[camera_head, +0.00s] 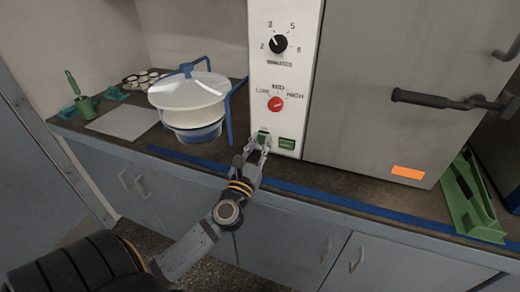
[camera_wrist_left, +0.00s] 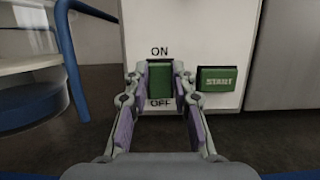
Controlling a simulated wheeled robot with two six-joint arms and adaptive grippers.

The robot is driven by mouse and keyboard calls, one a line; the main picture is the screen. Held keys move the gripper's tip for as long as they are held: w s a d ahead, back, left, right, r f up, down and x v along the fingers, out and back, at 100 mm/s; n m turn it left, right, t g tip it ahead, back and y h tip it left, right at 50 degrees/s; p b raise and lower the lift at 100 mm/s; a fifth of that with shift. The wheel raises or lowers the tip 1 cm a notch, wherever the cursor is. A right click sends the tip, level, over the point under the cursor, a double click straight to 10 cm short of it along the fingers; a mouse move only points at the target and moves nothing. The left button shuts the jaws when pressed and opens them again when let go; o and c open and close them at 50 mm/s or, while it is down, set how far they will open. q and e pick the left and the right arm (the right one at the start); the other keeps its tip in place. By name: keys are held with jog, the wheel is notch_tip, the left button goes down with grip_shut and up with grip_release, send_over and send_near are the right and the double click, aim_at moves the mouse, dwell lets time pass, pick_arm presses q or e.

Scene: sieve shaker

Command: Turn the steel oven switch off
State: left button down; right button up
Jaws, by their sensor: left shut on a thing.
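The steel oven (camera_head: 370,95) stands on the counter with a white control panel (camera_head: 284,70) on its left side. The green switch (camera_wrist_left: 160,80) sits low on the panel, with ON printed above it and OFF below it. My left gripper (camera_head: 259,141) is at the switch in the head view. In the left wrist view its fingers (camera_wrist_left: 160,90) stand on both sides of the switch, shut on it. Which way the switch is tipped is hard to tell. My right gripper is not in view.
A green START button (camera_wrist_left: 217,79) is just right of the switch. A black knob (camera_head: 278,44) and a red knob (camera_head: 275,104) are higher on the panel. A white sieve shaker (camera_head: 188,92) with a blue frame stands to the left. The oven's door handle (camera_head: 430,99) sticks out at right.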

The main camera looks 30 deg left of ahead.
pick_arm(q)
jog(key=c, duration=1.1)
grip_release()
jog(key=v, duration=1.2)
